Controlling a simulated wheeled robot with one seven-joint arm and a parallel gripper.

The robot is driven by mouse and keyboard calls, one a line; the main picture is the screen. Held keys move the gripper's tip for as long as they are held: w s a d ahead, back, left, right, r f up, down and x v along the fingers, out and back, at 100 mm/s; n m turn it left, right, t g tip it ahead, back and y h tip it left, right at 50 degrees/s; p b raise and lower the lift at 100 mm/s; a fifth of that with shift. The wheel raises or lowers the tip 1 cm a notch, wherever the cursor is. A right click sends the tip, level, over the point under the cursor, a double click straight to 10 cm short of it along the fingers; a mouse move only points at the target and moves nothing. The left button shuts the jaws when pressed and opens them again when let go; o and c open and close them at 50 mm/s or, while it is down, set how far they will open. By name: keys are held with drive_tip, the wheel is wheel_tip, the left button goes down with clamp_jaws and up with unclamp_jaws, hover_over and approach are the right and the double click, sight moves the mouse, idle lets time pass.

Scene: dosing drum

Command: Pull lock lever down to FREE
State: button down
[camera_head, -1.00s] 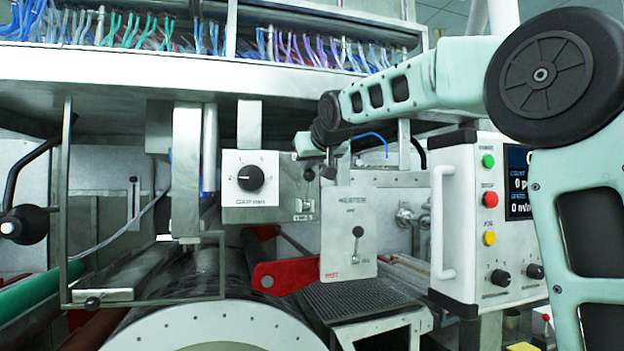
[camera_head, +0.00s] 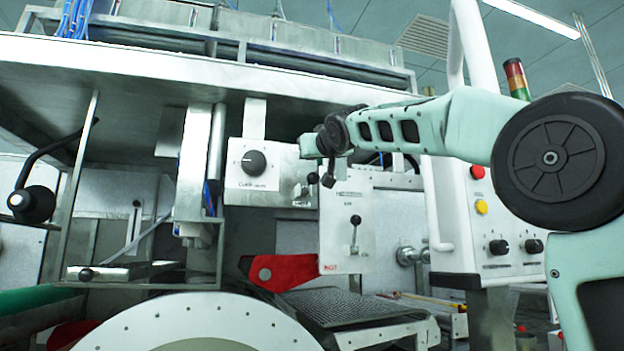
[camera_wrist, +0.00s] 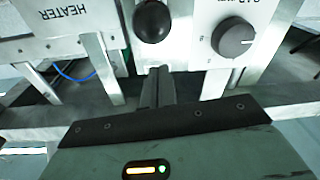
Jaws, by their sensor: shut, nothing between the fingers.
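The lock lever shows as a small black ball knob (camera_head: 312,178) on a metal plate between the dial box and the heater panel. My arm's end partly covers that plate in the head view, so its markings are unreadable. In the upside-down wrist view, a large black ball knob (camera_wrist: 153,20) sits just beyond my fingertips. My gripper (camera_wrist: 158,72) is shut and empty, its fingers pointing at the knob from the plate's upper side. I cannot tell whether the fingertips touch the knob. In the head view the fingertips are hard to make out.
The dial box (camera_head: 252,165) is left of the lever. The heater panel (camera_head: 345,235) with its own black-knobbed lever (camera_head: 355,220) is to the right. A red bracket (camera_head: 280,272) and the large drum (camera_head: 200,325) are below. A white control box (camera_head: 490,225) stands further right.

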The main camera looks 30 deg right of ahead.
sight(313, 173)
drive_tip(key=f+t+b, duration=0.1)
drive_tip(key=b, duration=0.3)
drive_tip(key=s+f+t+b, duration=0.1)
drive_tip(key=b, duration=0.4)
drive_tip(key=s+f+t+h+b, duration=0.1)
drive_tip(key=b, duration=0.3)
drive_tip(key=shift+a+f+t, duration=0.35)
drive_tip(key=shift+f+t, duration=0.05)
drive_tip(key=shift+b, duration=0.4)
drive_tip(key=shift+f+t+b, duration=0.25)
drive_tip(key=shift+t+b, duration=0.15)
drive_tip(key=shift+b, duration=0.3)
drive_tip(key=shift+s+f+b, duration=0.1)
drive_tip(key=shift+f+b, duration=0.6)
drive_tip(key=shift+b, duration=0.85)
